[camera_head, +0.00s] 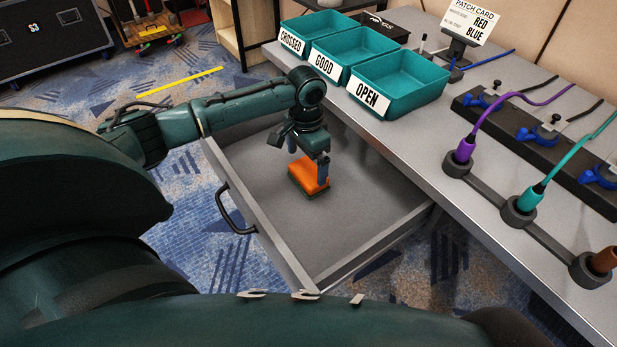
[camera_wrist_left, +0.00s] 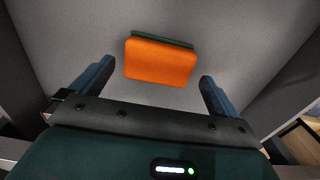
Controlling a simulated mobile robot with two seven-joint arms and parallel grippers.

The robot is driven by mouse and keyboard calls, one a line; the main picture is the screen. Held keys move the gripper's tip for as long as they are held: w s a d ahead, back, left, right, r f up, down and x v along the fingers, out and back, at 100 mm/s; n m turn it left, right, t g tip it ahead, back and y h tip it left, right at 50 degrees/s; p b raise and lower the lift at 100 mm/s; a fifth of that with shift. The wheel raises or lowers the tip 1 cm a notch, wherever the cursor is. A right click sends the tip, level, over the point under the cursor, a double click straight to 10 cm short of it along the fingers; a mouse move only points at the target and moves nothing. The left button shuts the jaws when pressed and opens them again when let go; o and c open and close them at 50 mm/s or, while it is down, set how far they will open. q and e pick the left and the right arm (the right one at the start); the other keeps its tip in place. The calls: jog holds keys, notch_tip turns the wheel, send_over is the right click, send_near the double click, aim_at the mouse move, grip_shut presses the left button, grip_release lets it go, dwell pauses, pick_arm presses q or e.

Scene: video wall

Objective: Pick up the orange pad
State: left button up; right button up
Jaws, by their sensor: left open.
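The orange pad (camera_head: 309,176) has a dark green underside and lies on the floor of the open grey drawer (camera_head: 335,240). In the left wrist view the orange pad (camera_wrist_left: 160,62) sits ahead of the fingers, roughly midway between them. My left gripper (camera_head: 308,170) is over the drawer, pointing down at the pad, and one finger overlaps the pad in the head view. In the left wrist view the left gripper (camera_wrist_left: 155,85) is open, with one finger on each side and nothing between them. My right gripper is not in view.
Teal bins marked CROSSED (camera_head: 305,32), GOOD (camera_head: 345,50) and OPEN (camera_head: 400,85) stand on the desk above the drawer. Purple (camera_head: 465,150) and teal (camera_head: 528,198) cable plugs sit at the right. The drawer walls surround the pad; bare drawer floor lies around it.

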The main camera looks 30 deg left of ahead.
aim_at(308, 171)
pick_arm(q)
jog(key=f, duration=0.2)
jog(key=f+b, duration=0.1)
jog(key=f, duration=0.1)
jog(key=shift+w+d, duration=0.1)
jog(key=shift+w, duration=0.1)
jog(key=shift+f, duration=0.45)
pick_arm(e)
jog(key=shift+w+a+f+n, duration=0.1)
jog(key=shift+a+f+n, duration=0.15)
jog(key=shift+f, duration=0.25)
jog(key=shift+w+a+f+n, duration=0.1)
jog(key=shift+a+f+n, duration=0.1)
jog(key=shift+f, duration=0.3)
pick_arm(q)
jog(key=shift+c, duration=0.2)
jog(key=shift+r, duration=0.1)
jog(key=c, duration=0.7)
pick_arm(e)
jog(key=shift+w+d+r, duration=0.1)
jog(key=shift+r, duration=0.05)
pick_arm(q)
jog(key=shift+o, duration=0.2)
